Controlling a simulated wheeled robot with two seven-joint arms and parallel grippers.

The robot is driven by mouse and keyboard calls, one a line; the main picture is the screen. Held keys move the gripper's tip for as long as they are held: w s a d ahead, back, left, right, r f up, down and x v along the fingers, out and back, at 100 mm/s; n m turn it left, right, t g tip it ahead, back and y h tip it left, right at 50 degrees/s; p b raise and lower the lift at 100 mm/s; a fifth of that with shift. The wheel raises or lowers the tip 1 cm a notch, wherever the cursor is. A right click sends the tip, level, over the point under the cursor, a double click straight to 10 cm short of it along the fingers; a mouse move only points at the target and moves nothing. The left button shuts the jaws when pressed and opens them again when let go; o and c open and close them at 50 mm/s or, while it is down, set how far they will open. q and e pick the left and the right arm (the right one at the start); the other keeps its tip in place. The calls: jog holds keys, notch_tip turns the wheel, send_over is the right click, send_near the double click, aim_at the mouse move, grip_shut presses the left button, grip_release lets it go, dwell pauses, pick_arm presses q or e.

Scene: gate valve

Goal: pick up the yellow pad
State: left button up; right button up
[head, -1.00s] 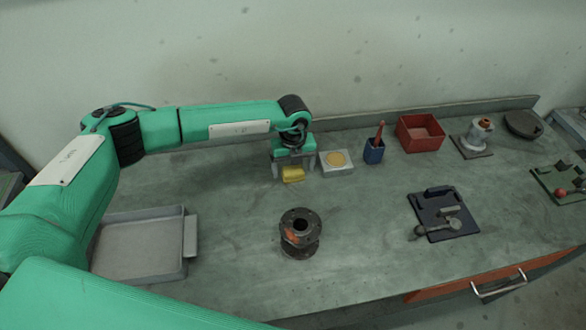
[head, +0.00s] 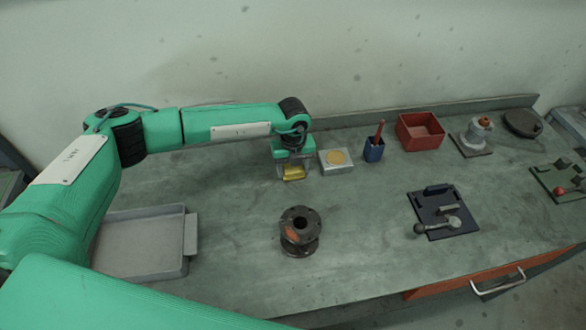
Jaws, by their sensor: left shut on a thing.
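The yellow pad (head: 294,174) is at the back middle of the bench, left of a pale square block with a round yellow top. My left gripper (head: 293,171) points down over the pad and is shut on it. The fingers are small in the head view, and I cannot tell whether the pad is clear of the bench top. The gripper hides the pad's upper part. My right gripper is not in view.
The pale block (head: 337,161) stands close right of the gripper. Beyond it are a blue cup (head: 374,149) and a red bin (head: 420,132). A flanged valve body (head: 300,232) stands in front. A grey tray (head: 140,268) lies left. The bench between is clear.

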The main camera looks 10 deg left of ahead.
pick_arm(q)
notch_tip(320, 180, up, 20)
jog(key=b, duration=0.5)
jog(key=shift+o, duration=0.5)
jog(key=shift+f, duration=0.2)
